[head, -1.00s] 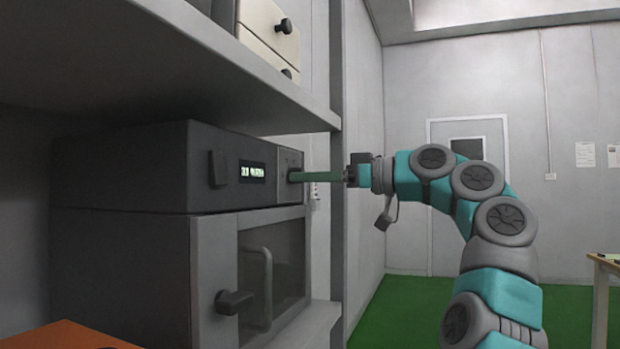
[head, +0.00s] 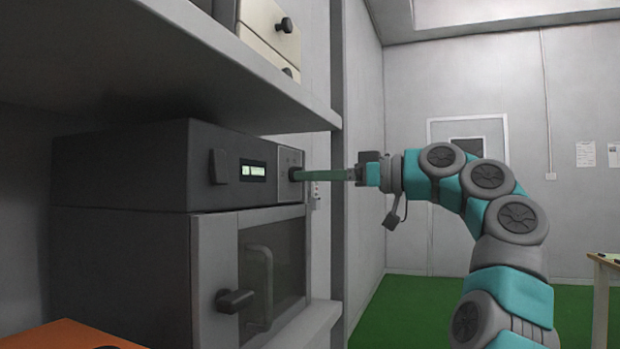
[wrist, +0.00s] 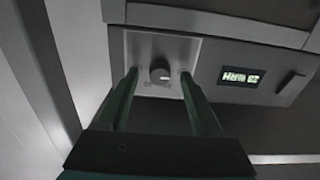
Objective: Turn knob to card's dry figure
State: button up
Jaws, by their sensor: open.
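The knob (wrist: 160,73) is a small dark dial with a light mark, on a pale panel (wrist: 140,48) of the dark oven unit (head: 125,165). My gripper (wrist: 160,80) is open in the wrist view, with one green finger on each side of the knob and gaps between. In the head view my gripper (head: 297,175) reaches the panel from the right, and its fingers hide most of the knob. I cannot make out the card.
A shelf (head: 200,65) hangs above the oven unit. Below are a glass door with a grey handle (head: 262,285) and a black latch (head: 234,300). A post (head: 338,180) stands behind my fingers. Papers (head: 585,154) hang on the far wall.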

jog(key=v, duration=0.6)
jog(key=shift+d, duration=0.2)
jog(key=shift+s+d, duration=0.1)
